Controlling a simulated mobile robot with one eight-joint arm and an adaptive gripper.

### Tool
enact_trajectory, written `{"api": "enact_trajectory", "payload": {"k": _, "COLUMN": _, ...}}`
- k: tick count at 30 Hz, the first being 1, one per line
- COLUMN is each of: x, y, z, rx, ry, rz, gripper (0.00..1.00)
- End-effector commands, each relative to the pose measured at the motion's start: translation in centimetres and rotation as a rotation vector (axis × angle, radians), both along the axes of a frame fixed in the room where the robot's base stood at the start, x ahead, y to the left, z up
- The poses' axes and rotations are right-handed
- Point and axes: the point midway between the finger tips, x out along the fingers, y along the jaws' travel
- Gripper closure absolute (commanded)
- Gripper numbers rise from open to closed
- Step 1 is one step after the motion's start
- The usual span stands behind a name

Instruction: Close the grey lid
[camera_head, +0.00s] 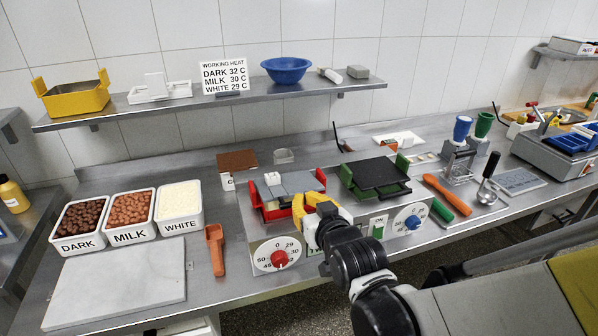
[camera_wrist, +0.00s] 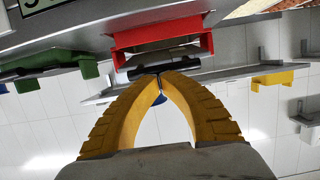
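The grey lid (camera_head: 297,183) lies over the red pan (camera_head: 264,211) on the left side of the two-pan warmer; I cannot tell how far it is from fully closed. My gripper (camera_head: 318,203) is at the front right of the red pan and hides part of it. In the wrist view, the yellow fingers curve together and their tips (camera_wrist: 160,73) meet by a dark bar (camera_wrist: 163,68) in front of the red pan (camera_wrist: 165,32). Nothing clear shows between the tips. I cannot tell whether they touch the bar.
A green pan with a dark lid (camera_head: 377,175) sits right of the red pan. The warmer's red dial (camera_head: 279,258) and blue dial (camera_head: 411,222) face front. A shelf (camera_head: 230,98) runs behind.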

Motion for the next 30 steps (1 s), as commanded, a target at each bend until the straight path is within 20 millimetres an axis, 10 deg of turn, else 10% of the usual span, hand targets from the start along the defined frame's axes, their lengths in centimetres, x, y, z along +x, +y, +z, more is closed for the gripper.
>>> {"api": "enact_trajectory", "payload": {"k": 12, "x": -0.8, "y": -0.2, "z": -4.4, "rx": 0.0, "ry": 0.0, "rz": 0.0, "gripper": 1.0}}
{"api": "enact_trajectory", "payload": {"k": 30, "x": -0.8, "y": -0.2, "z": -4.9, "rx": 0.0, "ry": 0.0, "rz": 0.0, "gripper": 1.0}}
